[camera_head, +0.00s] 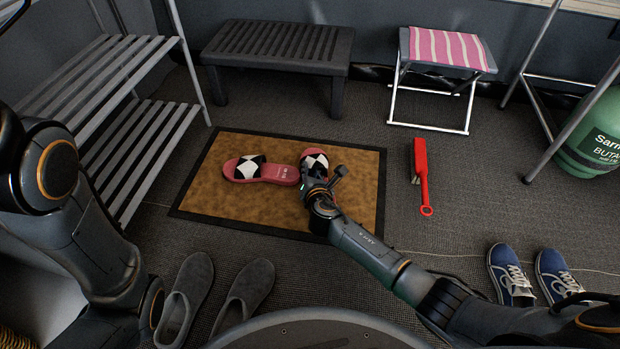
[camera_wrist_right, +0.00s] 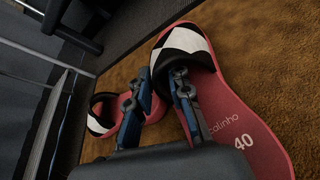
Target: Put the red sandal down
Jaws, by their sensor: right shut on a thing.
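A red sandal (camera_head: 315,157) with a black-and-white checked strap is at my right gripper (camera_head: 317,188), over the brown doormat (camera_head: 222,205). In the right wrist view the held sandal (camera_wrist_right: 245,135) shows its footbed marked 40. There my right gripper (camera_wrist_right: 160,80) has one finger over the footbed beside the strap and the other outside the sandal's edge. I cannot tell whether its sole touches the mat. The matching red sandal (camera_head: 272,171) lies on the mat just to the left, and also shows in the wrist view (camera_wrist_right: 98,117). My left gripper is out of view.
A slatted rack (camera_head: 130,150) stands left, a dark bench (camera_head: 280,45) and a striped stool (camera_head: 445,48) behind. A red brush (camera_head: 421,172) lies right of the mat. Grey slippers (camera_head: 185,298) and blue sneakers (camera_head: 508,272) are in front. The mat's right part is clear.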

